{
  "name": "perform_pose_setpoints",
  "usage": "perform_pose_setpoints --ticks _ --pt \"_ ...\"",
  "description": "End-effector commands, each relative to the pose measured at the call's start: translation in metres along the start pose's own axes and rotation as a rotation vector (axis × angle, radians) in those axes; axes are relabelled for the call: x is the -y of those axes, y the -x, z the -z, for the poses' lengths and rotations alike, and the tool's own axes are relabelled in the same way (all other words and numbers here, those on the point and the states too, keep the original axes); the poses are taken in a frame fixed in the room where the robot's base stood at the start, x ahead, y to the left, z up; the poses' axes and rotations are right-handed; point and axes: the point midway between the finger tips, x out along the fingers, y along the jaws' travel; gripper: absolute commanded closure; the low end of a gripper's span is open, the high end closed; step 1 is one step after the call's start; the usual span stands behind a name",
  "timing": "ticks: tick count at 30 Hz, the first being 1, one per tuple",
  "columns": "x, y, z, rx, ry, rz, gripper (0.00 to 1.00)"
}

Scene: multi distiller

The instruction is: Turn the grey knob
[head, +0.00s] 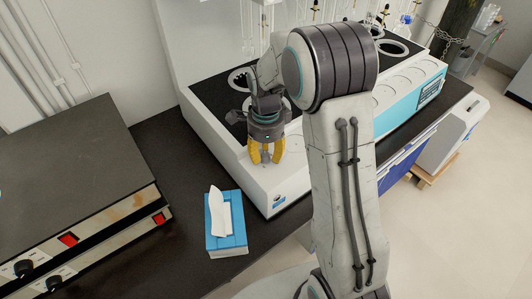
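My gripper (266,157) points down over the white front ledge of the multi distiller (238,150). Its two yellow fingers stand apart. A small greyish shape shows between them, but I cannot tell if it is the grey knob or part of my gripper. I also cannot tell whether the fingertips touch the ledge. No grey knob is clearly visible elsewhere; my arm hides the middle of the distiller's front.
A blue tissue box (226,245) stands on the black bench left of the distiller. A dark-topped device (65,165) with black knobs (24,268) and red switches (68,239) is at the left. Glassware hangs behind. Bare floor (440,225) lies at the right.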

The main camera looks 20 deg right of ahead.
Motion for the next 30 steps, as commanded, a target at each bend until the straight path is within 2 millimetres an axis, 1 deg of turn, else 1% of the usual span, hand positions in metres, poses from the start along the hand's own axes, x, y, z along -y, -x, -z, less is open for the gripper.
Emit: perform_pose_setpoints --ticks 10,11,23,30 --pt "-0.0001 -0.0029 0.0000 0.000 0.000 0.000 0.67" --pt "-0.0001 -0.0028 0.0000 0.000 0.000 0.000 0.64" --pt "0.0001 -0.0026 0.0001 0.000 0.000 0.000 1.00" --pt "0.0001 -0.0028 0.0004 0.000 -0.001 0.000 1.00"
